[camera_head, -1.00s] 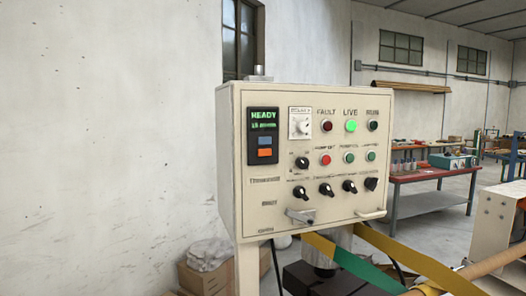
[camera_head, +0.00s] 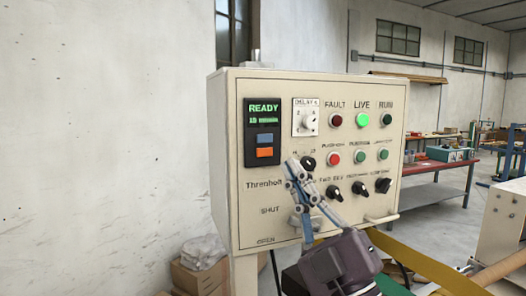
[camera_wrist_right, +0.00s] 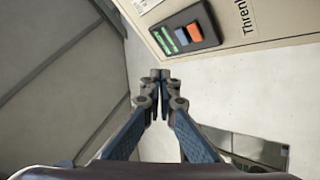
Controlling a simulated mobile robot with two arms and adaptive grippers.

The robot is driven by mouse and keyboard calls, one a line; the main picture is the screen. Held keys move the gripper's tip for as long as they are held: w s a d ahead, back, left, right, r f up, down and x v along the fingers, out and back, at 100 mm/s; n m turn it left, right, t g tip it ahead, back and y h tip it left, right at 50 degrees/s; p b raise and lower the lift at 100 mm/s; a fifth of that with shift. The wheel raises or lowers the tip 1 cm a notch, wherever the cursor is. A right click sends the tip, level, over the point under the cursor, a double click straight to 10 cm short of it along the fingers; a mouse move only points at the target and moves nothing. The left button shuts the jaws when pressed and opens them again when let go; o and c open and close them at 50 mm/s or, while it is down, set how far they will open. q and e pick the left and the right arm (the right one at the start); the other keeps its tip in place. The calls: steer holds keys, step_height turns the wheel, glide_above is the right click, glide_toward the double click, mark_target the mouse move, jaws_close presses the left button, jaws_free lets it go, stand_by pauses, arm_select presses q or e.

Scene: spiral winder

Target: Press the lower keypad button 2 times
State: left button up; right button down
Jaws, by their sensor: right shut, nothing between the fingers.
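The keypad (camera_head: 264,132) is a black panel at the left of the control box, with a green READY display on top. Its upper button (camera_head: 264,139) is blue and its lower button (camera_head: 264,152) is orange. My right gripper (camera_head: 293,166) is shut and empty; its tips show just right of and below the lower button in the head view. In the right wrist view the closed tips (camera_wrist_right: 160,75) appear apart from the keypad (camera_wrist_right: 186,32), whose orange lower button (camera_wrist_right: 194,32) is visible. My left gripper is not in view.
The cream control box (camera_head: 232,190) carries a delay dial (camera_head: 307,122), lamps, push buttons and black knobs (camera_head: 333,192) to the right of the keypad. A handle (camera_head: 380,219) sticks out at its lower right. A plain wall (camera_head: 100,130) lies to the left.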

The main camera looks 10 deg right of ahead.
mark_target(265, 152)
steer(key=shift+s+a+r+y, duration=0.15)
steer(key=shift+s+r+y, duration=0.2)
steer(key=shift+y, duration=0.15)
steer(key=shift+w+a+b, duration=0.25)
steer(key=shift+w+b, duration=0.05)
steer(key=shift+w, duration=1.15)
steer(key=shift+w+a+b, duration=0.3)
steer(key=shift+w+b, duration=0.05)
steer(key=shift+w, duration=1.15)
steer(key=shift+w+a+b, duration=0.25)
steer(key=shift+w+b, duration=0.05)
steer(key=shift+w, duration=1.15)
steer(key=shift+w, duration=0.1)
steer(key=shift+w+a, duration=0.1)
steer(key=shift+w, duration=0.2)
